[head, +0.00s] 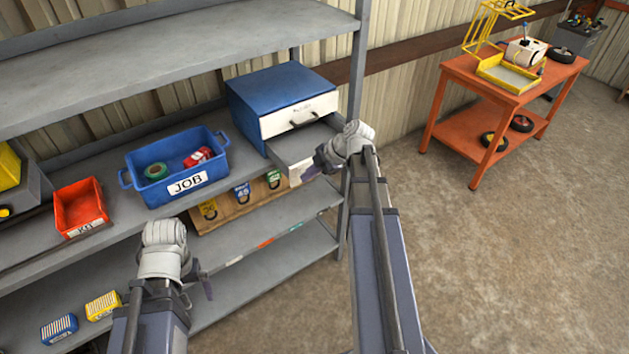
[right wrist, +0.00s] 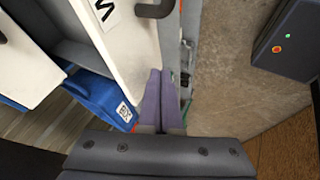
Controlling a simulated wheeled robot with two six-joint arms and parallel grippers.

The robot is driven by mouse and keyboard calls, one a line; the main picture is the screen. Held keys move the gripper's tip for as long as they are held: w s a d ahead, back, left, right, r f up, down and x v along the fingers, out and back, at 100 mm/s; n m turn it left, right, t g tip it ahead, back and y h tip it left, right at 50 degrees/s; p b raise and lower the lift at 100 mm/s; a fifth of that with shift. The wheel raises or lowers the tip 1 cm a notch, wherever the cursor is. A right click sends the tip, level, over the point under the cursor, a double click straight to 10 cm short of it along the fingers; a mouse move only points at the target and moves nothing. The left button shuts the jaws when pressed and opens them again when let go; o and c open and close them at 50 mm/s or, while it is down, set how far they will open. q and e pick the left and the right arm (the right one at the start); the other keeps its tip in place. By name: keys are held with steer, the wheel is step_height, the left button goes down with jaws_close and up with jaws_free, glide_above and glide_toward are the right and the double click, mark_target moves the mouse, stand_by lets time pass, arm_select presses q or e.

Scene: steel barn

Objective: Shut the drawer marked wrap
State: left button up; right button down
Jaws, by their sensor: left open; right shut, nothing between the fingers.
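A blue drawer unit (head: 278,92) stands on the shelf with two white-fronted drawers. The upper drawer (head: 300,117) is shut; its label is too small to read. The lower drawer (head: 298,147) is pulled out, its front mostly hidden from the head. In the right wrist view its white front (right wrist: 126,45) shows a dark handle and part of a label, one letter like W or M. My right gripper (head: 312,170) is shut and empty right beside this front; whether it touches, I cannot tell. My left gripper (head: 206,284) is open and empty before the lower shelf.
A blue JOB bin (head: 178,187) holds a green roll and a red item left of the unit. A red bin (head: 80,209) stands further left. The shelf upright (head: 354,75) is close to my right gripper. An orange cart (head: 503,90) stands right; the floor between is clear.

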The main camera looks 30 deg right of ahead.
steer(key=shift+w, duration=0.35)
glide_above(278, 145)
steer(key=s+a, duration=0.2)
steer(key=s, duration=0.4)
steer(key=shift+w, duration=0.3)
steer(key=shift+w+r, duration=0.1)
steer(key=shift+a, duration=0.1)
